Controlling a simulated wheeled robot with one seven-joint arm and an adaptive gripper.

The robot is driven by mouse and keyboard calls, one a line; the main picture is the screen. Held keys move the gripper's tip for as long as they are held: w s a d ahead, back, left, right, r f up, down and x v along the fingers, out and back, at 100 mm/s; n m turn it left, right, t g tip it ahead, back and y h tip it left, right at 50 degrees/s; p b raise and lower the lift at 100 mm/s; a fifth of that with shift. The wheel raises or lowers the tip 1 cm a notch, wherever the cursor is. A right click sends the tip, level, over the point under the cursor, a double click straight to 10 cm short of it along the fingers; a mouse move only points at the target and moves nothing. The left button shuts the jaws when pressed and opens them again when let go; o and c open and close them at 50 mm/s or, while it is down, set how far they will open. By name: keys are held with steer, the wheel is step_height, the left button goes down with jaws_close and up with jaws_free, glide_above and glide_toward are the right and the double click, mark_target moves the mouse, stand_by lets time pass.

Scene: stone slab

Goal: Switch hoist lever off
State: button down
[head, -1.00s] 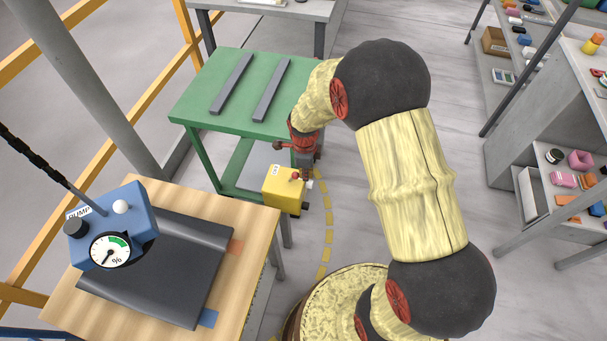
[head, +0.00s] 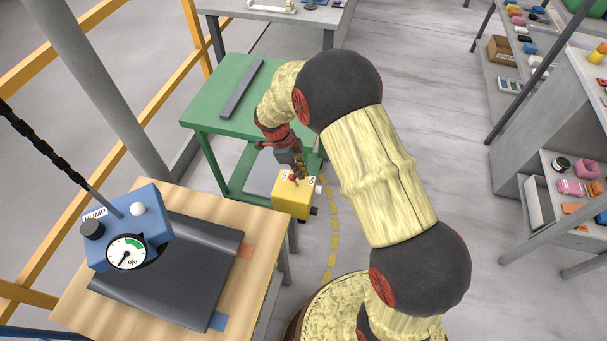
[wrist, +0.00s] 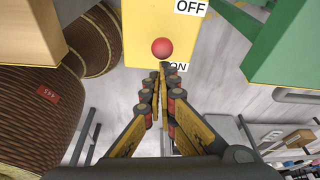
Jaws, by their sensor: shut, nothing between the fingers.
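The hoist control is a yellow box (head: 290,205) beside the green table. It carries a red ball-topped lever (head: 293,179). In the wrist view the yellow box (wrist: 143,30) fills the top middle, with the red ball (wrist: 162,48) between an OFF label (wrist: 191,7) and an ON label (wrist: 178,67), closer to ON. My gripper (wrist: 166,70) is shut and empty. Its fingertips are at the ON label, just below the ball in the picture; I cannot tell if they touch the lever. In the head view my gripper (head: 301,172) is right by the lever, partly hiding it.
The green table (head: 208,105) stands behind the box. A wooden table (head: 75,300) at left bears a dark mat, with a blue pump box (head: 150,205) with a gauge above it. A shelf (head: 535,240) with small items is at right.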

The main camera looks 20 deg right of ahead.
steer(key=shift+r, duration=0.1)
steer(key=shift+r+p, duration=0.35)
steer(key=shift+r, duration=0.4)
steer(key=shift+d, duration=0.1)
